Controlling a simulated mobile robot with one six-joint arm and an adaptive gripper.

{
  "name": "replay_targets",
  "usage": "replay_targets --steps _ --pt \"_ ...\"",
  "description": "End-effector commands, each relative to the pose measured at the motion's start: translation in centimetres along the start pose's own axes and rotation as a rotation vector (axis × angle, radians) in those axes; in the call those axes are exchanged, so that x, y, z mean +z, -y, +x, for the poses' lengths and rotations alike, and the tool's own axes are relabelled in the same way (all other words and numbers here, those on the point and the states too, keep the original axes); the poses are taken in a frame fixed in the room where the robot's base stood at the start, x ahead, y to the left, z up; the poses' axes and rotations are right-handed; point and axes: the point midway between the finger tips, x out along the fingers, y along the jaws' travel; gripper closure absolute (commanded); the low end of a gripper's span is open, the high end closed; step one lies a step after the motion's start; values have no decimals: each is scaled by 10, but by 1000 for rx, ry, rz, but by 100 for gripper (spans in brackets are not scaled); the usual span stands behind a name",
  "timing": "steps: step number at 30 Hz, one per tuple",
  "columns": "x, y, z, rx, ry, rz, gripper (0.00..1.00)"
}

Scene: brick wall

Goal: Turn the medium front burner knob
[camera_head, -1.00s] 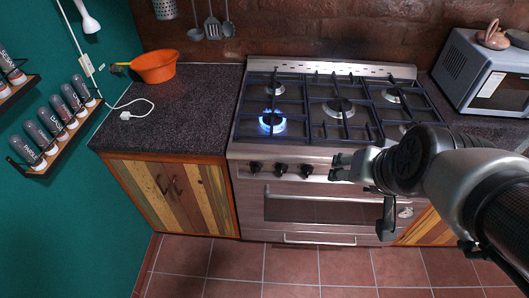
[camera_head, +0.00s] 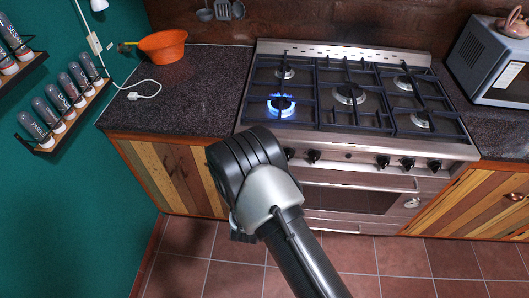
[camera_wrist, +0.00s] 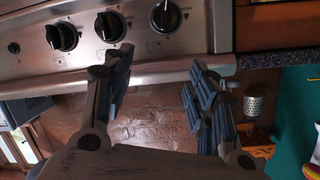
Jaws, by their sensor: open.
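The stove (camera_head: 345,170) has a front row of black knobs. In the head view, two left knobs (camera_head: 314,157) show beside my arm and three more (camera_head: 408,163) sit to the right. In the wrist view, three knobs show: a left one (camera_wrist: 62,36), a middle one (camera_wrist: 110,26) and a right one (camera_wrist: 165,16). I cannot tell which belongs to the medium front burner. The front left burner (camera_head: 281,107) burns with a blue flame. My gripper (camera_wrist: 158,65) is open and empty, its fingers just short of the knob panel. My arm hides it in the head view.
The stove's oven handle (camera_head: 360,182) juts out below the knobs. A dark counter (camera_head: 180,95) with an orange bowl (camera_head: 163,45) is at left. A microwave (camera_head: 490,60) stands at right. Tiled floor (camera_head: 400,265) is clear in front.

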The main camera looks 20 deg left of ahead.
Motion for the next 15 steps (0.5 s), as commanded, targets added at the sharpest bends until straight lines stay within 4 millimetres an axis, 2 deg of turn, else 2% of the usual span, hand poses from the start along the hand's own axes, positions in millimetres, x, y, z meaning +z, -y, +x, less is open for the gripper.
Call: replay_targets --steps 1,6,11,15 --pt "26 -6 -11 -17 -31 -28 47" --pt "65 -19 -42 -78 -151 -85 47" --pt "78 -26 -59 -113 -207 -111 47" --pt "77 -26 -53 -117 -219 -112 47"
